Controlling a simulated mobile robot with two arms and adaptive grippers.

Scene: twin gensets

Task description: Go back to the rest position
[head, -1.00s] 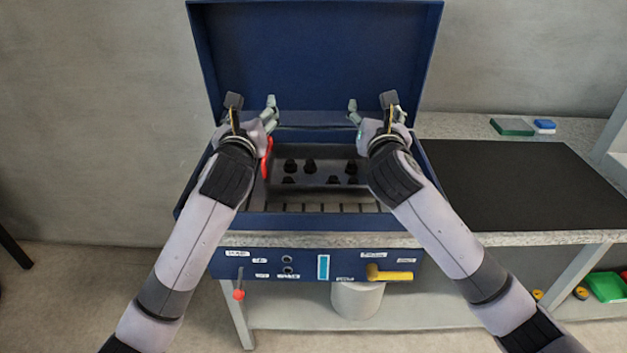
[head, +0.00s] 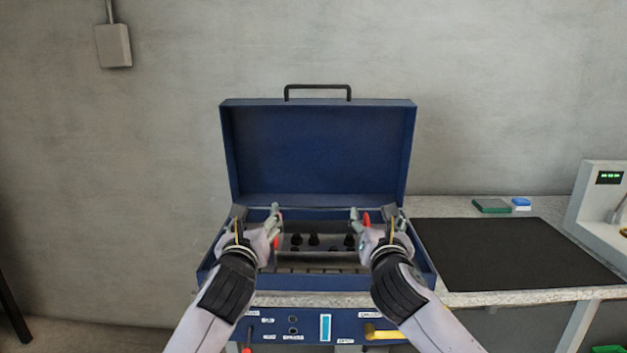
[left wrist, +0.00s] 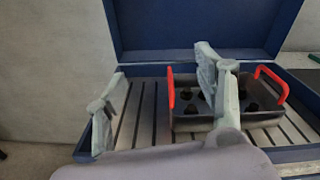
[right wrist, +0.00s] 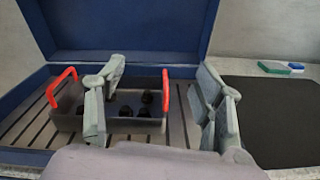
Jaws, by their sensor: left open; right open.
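My right gripper (head: 372,215) is open and empty in front of the right part of the case. It also shows in the right wrist view (right wrist: 160,100). Inside the open blue case (head: 318,150) sits a grey tray (right wrist: 70,122) with red handles and several black knobs, on a slatted floor. Both grippers look apart from the tray's red handles (left wrist: 270,82). My forearms hide parts of the case's front.
The case stands on a speckled bench with its lid up. A black mat (head: 510,252) lies to the right, with a green block (head: 490,205) and a blue block (head: 521,202) behind it. A yellow handle (head: 384,332) is on the front panel. A white device (head: 600,200) stands far right.

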